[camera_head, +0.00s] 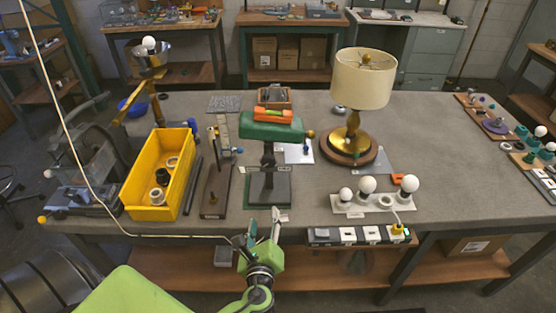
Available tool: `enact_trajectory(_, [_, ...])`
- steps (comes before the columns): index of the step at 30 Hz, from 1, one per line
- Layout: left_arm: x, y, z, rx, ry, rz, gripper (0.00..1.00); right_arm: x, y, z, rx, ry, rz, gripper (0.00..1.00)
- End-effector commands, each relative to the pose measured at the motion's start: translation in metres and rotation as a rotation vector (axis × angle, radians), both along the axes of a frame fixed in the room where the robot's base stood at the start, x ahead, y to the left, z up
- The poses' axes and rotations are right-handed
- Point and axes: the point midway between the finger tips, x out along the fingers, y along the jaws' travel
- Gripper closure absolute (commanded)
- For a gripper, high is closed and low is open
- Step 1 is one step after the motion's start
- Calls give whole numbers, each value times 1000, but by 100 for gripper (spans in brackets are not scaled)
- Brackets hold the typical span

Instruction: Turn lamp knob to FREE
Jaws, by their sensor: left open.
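A green-shaded desk lamp (272,131) stands upright near the table's front edge on a dark base. A small brass knob (310,134) shows at the right end of its shade. Small pale labels sit either side of its stem, too small to read. A brass lamp with a cream shade (363,80) stands behind to the right; no knob is clear on it. My left gripper (262,222) is open and empty, in front of the green lamp's base and apart from the brass knob. My right gripper is out of view.
A yellow bin (160,176) with ring-like parts stands left of the green lamp. A white bulb holder (374,203) with three bulbs and a power strip (358,235) lie at the front right.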

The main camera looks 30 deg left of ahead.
Motion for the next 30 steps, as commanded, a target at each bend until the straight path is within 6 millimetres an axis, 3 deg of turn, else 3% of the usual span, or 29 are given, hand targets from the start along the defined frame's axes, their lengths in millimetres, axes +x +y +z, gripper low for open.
enact_trajectory(1, [2,1,30,52,-34,2,53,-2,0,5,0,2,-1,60])
enact_trajectory(3, [3,3,64,125,-73,10,53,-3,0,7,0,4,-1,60])
enact_trajectory(7, [3,7,100,205,-114,26,53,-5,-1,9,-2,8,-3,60])
enact_trajectory(14, [21,19,109,223,-121,29,53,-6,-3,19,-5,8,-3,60])
enact_trajectory(24, [82,56,108,220,-120,30,53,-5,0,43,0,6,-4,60])
enact_trajectory(30, [107,72,106,218,-119,29,53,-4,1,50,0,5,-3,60])
